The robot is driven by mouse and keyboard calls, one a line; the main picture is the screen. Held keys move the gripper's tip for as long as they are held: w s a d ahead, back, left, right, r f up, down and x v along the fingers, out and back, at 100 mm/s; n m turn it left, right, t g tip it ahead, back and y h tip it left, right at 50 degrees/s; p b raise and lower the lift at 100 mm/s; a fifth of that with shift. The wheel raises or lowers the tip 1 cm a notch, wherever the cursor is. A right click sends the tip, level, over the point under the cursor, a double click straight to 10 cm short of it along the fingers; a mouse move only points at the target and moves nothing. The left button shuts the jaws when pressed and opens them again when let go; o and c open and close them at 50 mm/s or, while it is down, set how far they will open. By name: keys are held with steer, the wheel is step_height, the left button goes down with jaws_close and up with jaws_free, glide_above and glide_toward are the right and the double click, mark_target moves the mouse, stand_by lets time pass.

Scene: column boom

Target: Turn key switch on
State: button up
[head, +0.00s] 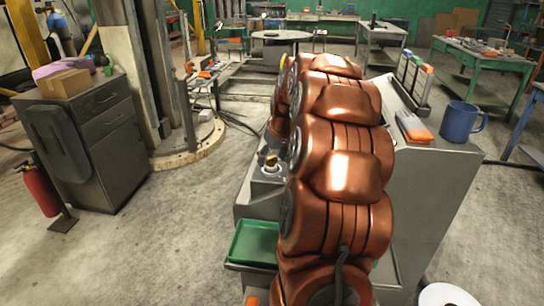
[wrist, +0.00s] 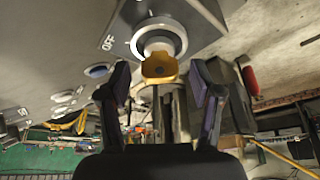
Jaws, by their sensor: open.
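The key switch has a yellow key (wrist: 160,68) in a round pale collar (wrist: 160,40) on a grey box, seen close up in the wrist view. My gripper (wrist: 160,80) is open, with one dark finger on each side of the key and a gap on both sides. In the head view a small grey switch box (head: 268,172) with a yellowish top stands on the console, just left of my copper arm. My arm hides much of the console and my gripper there.
The grey console (head: 430,185) holds a blue mug (head: 461,121) and an orange-and-white item (head: 413,127) on the right. A green tray (head: 254,242) sits at its front left.

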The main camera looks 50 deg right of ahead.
steer(key=shift+w+f, duration=0.15)
steer(key=shift+f, duration=0.25)
steer(key=c, duration=1.1)
